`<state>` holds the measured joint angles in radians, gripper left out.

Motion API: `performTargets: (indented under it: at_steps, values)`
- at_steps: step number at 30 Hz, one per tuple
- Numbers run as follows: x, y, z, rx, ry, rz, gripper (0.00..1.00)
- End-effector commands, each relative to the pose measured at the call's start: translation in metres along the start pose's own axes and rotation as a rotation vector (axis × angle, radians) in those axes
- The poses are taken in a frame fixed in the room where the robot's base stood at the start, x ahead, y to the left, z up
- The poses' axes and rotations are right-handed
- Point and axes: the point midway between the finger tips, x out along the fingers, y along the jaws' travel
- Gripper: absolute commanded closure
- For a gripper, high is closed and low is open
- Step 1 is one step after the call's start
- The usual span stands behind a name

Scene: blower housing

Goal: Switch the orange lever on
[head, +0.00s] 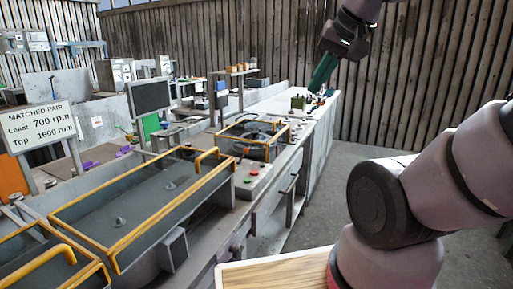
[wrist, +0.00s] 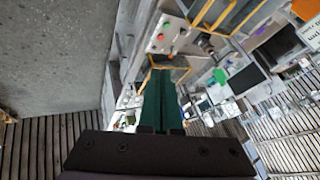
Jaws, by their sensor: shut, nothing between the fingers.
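My gripper (head: 322,72) is in the upper right of the head view, high above the far end of the bench. Its green fingers are shut with nothing between them, and they also show in the wrist view (wrist: 163,100). A small orange-red piece (head: 245,151) stands at the control panel (head: 250,178) in the head view; it may be the orange lever, but it is too small to tell its position. The panel also shows in the wrist view (wrist: 160,40), with red and green buttons. My gripper is well apart from it.
A sign (head: 37,126) reads "MATCHED PAIR, Least 700 rpm, Top 1600 rpm". Yellow-railed housings (head: 150,205) fill the left and middle of the bench. A dark monitor (head: 150,96) stands behind. The floor (head: 345,185) right of the bench is clear.

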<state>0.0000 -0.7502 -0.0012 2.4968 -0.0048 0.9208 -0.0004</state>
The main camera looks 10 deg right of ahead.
Motion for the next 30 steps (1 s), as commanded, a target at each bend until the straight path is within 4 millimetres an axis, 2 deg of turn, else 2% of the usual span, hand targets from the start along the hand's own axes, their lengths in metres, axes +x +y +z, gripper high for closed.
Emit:
performTargets:
  at_steps: [8,11,14,17,23,30]
  values:
    - [0.002,-0.001,-0.001,0.009,-0.007,0.0,1.0]
    - [0.01,-0.004,-0.007,0.057,-0.041,-0.003,1.0]
    - [0.028,-0.011,-0.02,0.158,-0.108,-0.01,1.0]
    - [0.055,-0.019,-0.037,0.306,-0.198,-0.02,1.0]
    - [0.124,-0.027,-0.077,0.644,-0.374,-0.045,1.0]
    - [0.224,-0.013,-0.121,1.074,-0.554,-0.076,1.0]
